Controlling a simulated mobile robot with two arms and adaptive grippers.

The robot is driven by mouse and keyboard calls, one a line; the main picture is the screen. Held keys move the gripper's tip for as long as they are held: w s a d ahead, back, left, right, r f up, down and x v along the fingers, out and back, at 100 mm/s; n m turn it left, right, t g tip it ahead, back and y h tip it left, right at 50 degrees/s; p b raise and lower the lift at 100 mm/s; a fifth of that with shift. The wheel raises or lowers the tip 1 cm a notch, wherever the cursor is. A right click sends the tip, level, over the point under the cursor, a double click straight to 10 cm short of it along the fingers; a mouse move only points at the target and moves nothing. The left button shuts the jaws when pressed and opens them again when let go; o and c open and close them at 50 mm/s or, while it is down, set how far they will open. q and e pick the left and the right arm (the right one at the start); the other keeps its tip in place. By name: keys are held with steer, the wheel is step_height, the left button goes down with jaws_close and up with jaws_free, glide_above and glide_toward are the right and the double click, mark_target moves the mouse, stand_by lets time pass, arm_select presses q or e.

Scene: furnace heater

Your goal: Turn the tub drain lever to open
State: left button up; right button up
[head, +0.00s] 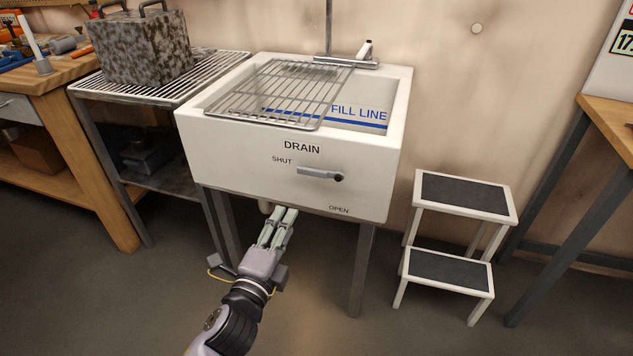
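The drain lever (318,173) is a grey handle on the front of the white tub (230,150). Its dark pivot is at its right end, and the handle points left, toward the word SHUT. The word OPEN is printed lower, below the pivot near the tub's bottom edge. My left gripper (285,211) is below and left of the lever, by the tub's lower front edge, and apart from the lever. Its fingers lie close together, with nothing seen between them. My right gripper is not in view.
A wire rack (285,92) lies across the tub's top, with a tap behind it. A mottled metal box (140,48) stands on a slatted stand to the left. A white step stool (463,194) is to the right. Floor in front is clear.

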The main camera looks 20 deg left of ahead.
mark_target(312, 174)
arm_select(q)
steer(key=w+b, duration=0.1)
steer(key=w, duration=1.4)
steer(key=shift+w+d, duration=0.1)
steer(key=shift+d, duration=0.1)
steer(key=shift+w, duration=0.8)
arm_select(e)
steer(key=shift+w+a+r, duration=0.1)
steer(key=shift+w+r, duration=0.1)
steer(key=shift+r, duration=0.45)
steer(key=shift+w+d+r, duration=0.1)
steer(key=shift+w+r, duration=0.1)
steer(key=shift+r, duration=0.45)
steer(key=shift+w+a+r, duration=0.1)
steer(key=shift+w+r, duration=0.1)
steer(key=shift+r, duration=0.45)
arm_select(q)
jaws_close()
